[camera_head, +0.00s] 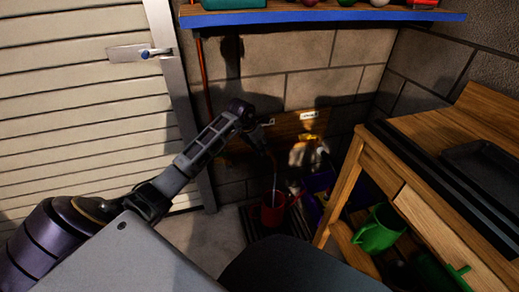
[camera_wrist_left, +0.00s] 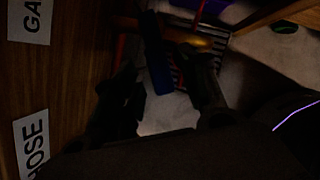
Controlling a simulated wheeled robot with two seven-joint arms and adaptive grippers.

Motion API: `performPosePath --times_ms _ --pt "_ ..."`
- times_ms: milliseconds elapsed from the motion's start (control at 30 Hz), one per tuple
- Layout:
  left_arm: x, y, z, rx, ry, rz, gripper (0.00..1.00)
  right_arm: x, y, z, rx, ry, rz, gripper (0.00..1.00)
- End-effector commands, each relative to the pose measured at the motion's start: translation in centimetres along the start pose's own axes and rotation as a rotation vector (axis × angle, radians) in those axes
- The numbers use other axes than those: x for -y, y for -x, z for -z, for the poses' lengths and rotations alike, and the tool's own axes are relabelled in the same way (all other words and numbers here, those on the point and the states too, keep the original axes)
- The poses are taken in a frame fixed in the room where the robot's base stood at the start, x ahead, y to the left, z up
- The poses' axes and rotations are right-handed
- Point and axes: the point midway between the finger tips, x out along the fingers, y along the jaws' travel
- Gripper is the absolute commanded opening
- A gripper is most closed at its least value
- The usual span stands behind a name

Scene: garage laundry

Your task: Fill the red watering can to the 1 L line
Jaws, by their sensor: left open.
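The red watering can (camera_head: 272,215) stands low by the wall on a dark grate (camera_head: 255,227); its water level cannot be seen. A thin pale line (camera_head: 274,182) runs down into its top; I cannot tell whether it is water. My left gripper (camera_head: 250,118) is at the wooden board on the wall, above and left of the can. In the left wrist view its dark fingers (camera_wrist_left: 165,75) are apart, with a blue bar-like part (camera_wrist_left: 155,58) between them, possibly a tap lever. Whether they touch it is unclear. My right gripper is out of view.
Labels sit on the board, one reading "HOSE" (camera_wrist_left: 32,145). A wooden bench (camera_head: 420,175) stands at right, with a green can (camera_head: 379,229) on its lower level. A blue-edged shelf (camera_head: 320,17) hangs above. A purple crate (camera_head: 322,183) sits beside the red can.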

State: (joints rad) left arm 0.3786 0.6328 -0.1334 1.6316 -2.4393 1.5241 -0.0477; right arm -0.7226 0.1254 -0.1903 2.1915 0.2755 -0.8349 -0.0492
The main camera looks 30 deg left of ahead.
Motion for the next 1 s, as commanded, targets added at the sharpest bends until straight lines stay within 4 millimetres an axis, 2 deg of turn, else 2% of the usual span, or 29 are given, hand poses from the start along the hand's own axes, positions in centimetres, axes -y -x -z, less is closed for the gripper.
performPosePath --times_ms 467,800,1000 --pt "0.01 -0.66 -0.04 0.001 0.0 0.0 0.42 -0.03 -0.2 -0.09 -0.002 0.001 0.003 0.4" --pt "0.01 -0.66 -0.02 0.001 0.0 0.0 0.0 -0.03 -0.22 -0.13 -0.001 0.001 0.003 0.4" --pt "0.0 -0.66 -0.01 0.0 0.0 0.0 0.0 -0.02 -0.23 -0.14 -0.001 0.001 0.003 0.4"
